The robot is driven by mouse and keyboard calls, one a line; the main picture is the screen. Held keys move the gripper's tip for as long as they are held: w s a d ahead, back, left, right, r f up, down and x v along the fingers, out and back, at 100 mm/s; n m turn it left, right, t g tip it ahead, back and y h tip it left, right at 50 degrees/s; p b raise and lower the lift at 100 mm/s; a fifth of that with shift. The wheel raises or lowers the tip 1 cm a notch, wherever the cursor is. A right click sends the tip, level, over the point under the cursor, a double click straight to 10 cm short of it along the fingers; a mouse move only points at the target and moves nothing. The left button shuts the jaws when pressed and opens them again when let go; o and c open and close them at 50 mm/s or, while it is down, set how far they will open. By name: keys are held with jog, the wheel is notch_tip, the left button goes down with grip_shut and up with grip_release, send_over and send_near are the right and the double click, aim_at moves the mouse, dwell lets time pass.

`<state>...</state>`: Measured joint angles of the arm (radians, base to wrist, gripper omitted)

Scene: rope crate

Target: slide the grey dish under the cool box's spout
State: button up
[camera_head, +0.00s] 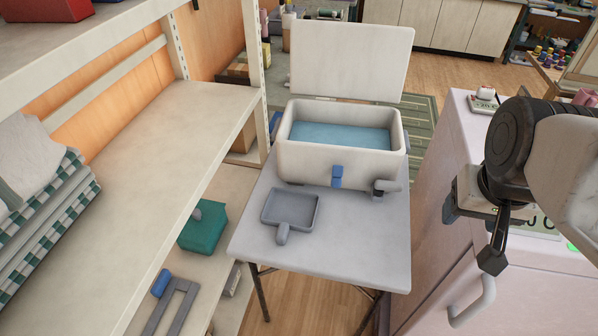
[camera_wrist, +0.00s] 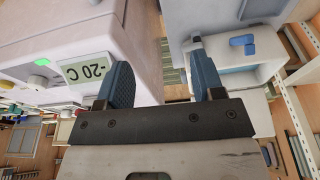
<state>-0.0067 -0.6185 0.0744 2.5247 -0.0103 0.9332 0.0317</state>
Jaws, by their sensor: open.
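The grey dish (camera_head: 290,209) is a shallow square pan with a short handle towards the front. It lies flat on the small grey table, in front and to the left of the spout. The white cool box (camera_head: 305,160) stands at the table's back with its lid up and bluish contents inside. Its grey spout (camera_head: 385,187) sticks out low at the front right corner. My gripper (camera_head: 472,234) is open and empty at the right, above the pink-white cabinet and away from the dish. In the wrist view, my gripper's fingers (camera_wrist: 162,80) are apart, with the cool box (camera_wrist: 262,72) upside down beyond.
The small table (camera_head: 345,255) has free room at its front and right. The pale cabinet (camera_head: 445,225) with a handle and a "-20 C" label (camera_wrist: 85,70) stands close on the right. A shelf unit (camera_head: 150,140) with folded cloths (camera_head: 40,205) stands left.

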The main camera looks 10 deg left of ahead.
jog(key=w+a+f, duration=0.4)
jog(key=w+a, duration=0.2)
jog(key=w, duration=0.1)
jog(key=g, duration=0.3)
send_over(283, 227)
notch_tip(283, 227, down, 24)
jog(key=shift+r, duration=0.15)
jog(key=shift+f, duration=3.9)
jog(key=c, duration=1.1)
jog(key=shift+o, duration=0.2)
